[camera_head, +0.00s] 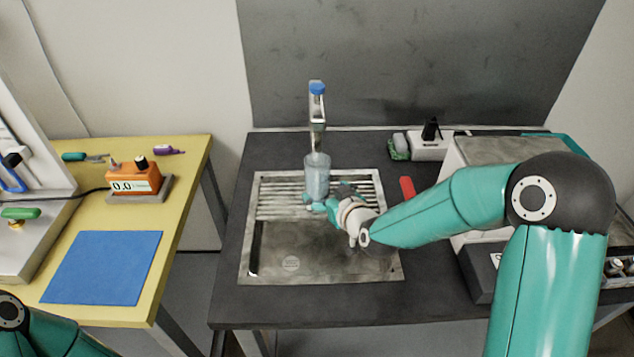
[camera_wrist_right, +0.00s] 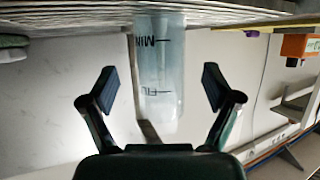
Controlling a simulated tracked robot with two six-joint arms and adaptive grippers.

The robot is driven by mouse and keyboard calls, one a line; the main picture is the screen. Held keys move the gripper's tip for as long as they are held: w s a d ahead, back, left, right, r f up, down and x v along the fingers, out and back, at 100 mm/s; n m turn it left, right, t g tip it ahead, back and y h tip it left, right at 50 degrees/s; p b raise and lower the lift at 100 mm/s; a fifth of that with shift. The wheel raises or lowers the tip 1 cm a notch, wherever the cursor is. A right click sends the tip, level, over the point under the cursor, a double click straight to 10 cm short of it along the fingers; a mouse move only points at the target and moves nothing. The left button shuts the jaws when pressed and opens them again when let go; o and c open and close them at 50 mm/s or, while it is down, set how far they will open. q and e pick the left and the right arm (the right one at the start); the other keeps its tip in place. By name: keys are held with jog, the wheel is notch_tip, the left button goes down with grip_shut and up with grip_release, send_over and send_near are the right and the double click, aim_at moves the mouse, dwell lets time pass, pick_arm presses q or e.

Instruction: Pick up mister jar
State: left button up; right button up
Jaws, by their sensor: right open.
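The mister jar (camera_head: 316,174) is a clear, pale blue cylinder on the ribbed drainer of the sink, in front of the tap. In the right wrist view the jar (camera_wrist_right: 161,75) appears upside down with dark level marks, one reading MIN. My right gripper (camera_head: 322,204) is at the jar's lower front in the head view. In the wrist view the right gripper (camera_wrist_right: 157,88) is open, one finger on each side of the jar with a gap on both sides. My left gripper is out of view; only part of my left arm shows at the lower left.
The metal sink (camera_head: 248,225) has an empty basin in front. The tap (camera_head: 317,110) rises close behind the jar. A red object (camera_head: 407,187) lies right of the sink. A yellow table (camera_head: 188,205) with a blue mat (camera_head: 103,267) and orange device (camera_head: 134,177) stands left.

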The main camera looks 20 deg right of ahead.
aim_at(322, 187)
jog(key=shift+p+x, duration=0.7)
jog(key=shift+x, duration=2.05)
jog(key=shift+w+r, duration=0.1)
jog(key=shift+r, duration=0.05)
jog(key=c, duration=1.6)
jog(key=shift+o, duration=0.2)
jog(key=shift+r, duration=0.15)
